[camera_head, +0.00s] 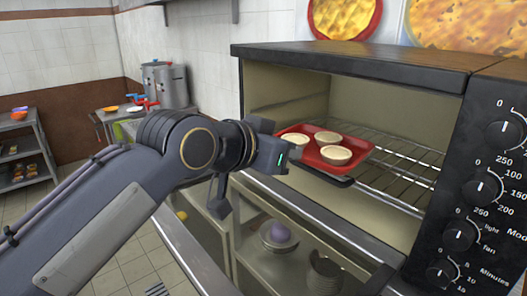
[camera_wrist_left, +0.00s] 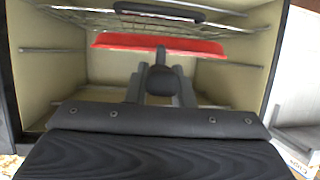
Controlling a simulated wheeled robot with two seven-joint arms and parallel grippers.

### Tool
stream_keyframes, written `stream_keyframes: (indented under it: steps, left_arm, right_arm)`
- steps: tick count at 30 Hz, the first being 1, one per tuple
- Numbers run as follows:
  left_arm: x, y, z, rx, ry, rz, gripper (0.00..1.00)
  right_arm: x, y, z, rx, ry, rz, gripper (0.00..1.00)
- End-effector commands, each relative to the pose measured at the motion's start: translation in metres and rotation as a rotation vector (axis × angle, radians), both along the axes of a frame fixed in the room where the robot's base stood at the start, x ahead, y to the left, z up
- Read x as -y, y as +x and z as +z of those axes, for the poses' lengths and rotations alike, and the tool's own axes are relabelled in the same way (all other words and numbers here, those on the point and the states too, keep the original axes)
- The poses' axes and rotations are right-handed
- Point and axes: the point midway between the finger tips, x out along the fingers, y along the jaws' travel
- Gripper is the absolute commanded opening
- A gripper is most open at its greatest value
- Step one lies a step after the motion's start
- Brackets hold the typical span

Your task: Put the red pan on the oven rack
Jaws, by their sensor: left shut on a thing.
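The red pan (camera_head: 357,148) carries three pale pastry cups (camera_head: 335,154) and is at the open mouth of the oven, over the near left part of the wire rack (camera_head: 395,168). Its dark handle points toward my left gripper (camera_head: 276,158), which is shut on the pan. In the left wrist view the pan (camera_wrist_left: 160,43) shows edge-on inside the oven, with the gripper (camera_wrist_left: 162,88) on its handle. I cannot tell whether the pan touches the rack (camera_wrist_left: 100,22). My right gripper is not in view.
A control panel with several dials (camera_head: 484,187) stands at the right. Below is a metal shelf with a bowl (camera_head: 279,236). Steel stockpots (camera_head: 170,85) stand at the back left.

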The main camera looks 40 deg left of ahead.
Motion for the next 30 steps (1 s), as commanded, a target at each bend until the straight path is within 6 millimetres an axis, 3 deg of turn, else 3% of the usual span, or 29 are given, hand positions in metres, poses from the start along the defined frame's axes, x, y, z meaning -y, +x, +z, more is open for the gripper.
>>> stream_keyframes:
  steps: [30]
  left_arm:
    - [0.012,0.161,-0.015,0.001,-0.001,-0.001,0.00]
  right_arm:
    - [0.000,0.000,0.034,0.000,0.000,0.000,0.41]
